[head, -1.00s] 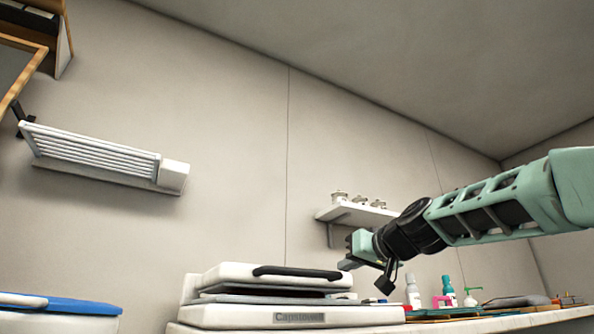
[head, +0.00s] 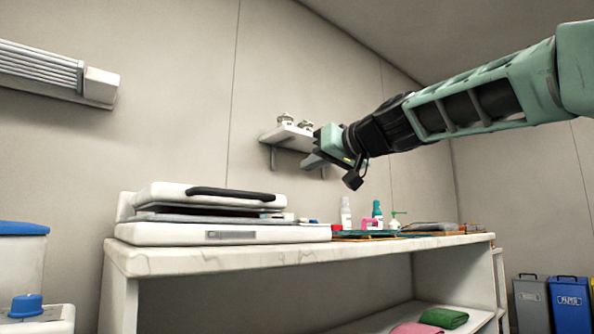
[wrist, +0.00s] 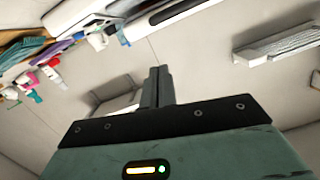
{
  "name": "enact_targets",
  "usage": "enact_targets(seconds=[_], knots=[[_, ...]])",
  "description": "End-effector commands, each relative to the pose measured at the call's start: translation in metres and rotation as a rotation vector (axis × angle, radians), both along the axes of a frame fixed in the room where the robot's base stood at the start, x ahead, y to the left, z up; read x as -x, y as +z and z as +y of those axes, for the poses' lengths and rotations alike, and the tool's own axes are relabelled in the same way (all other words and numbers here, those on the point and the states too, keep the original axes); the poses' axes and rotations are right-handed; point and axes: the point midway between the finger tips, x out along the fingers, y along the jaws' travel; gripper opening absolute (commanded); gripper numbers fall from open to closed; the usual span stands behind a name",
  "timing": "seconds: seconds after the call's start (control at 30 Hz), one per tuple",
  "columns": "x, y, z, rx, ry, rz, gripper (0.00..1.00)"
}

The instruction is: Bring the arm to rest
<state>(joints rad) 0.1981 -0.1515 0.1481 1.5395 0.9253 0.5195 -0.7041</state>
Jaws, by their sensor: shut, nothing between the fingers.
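My gripper (head: 312,162) is in the upper right of the head view, at the end of my green and black arm. It is in the air above the counter, in front of the wall shelf in the picture. In the wrist view my gripper (wrist: 158,72) shows its two fingers pressed together, with nothing between them. The fingers point toward the bare wall.
A white counter (head: 300,255) holds a white press-like machine (head: 225,234), bottles (head: 346,213) and a tray. A small wall shelf (head: 287,138) carries several pots. Grey (head: 531,303) and blue (head: 570,303) bins stand at the right. Air around the arm looks clear.

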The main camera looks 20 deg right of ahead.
Motion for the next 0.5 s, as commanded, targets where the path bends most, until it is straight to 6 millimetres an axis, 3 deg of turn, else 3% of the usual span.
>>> enact_targets(seconds=[0.2,0.5], knots=[[0.015,0.002,-0.006,0.0,0.0,-0.001,0.0],[0.015,-0.005,0.0,0.0,0.011,0.02,0.0]])
